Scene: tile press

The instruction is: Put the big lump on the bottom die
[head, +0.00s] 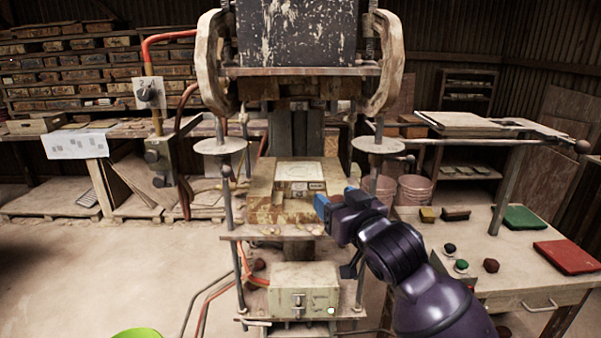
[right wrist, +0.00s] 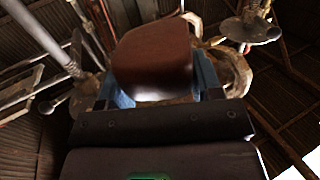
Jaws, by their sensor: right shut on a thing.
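The big lump (right wrist: 155,60) is a smooth reddish-brown block in the right wrist view, held between the blue fingers of my right gripper (right wrist: 160,90). In the head view my right gripper (head: 322,208) is at the front right of the press bed, beside the bottom die (head: 300,170). The lump cannot be made out there. The bottom die is a pale square-topped block in the middle of the press, with its top clear. The upper part of the press (head: 296,30) is raised, with an open gap above the die. My left gripper is not in view.
Press columns and round pale discs (head: 376,145) flank the gap on both sides. A table (head: 520,275) at right bears a green slab (head: 522,217), a red slab (head: 568,256), a yellow block (head: 427,214) and small dark pieces. A control box (head: 304,289) sits below the bed.

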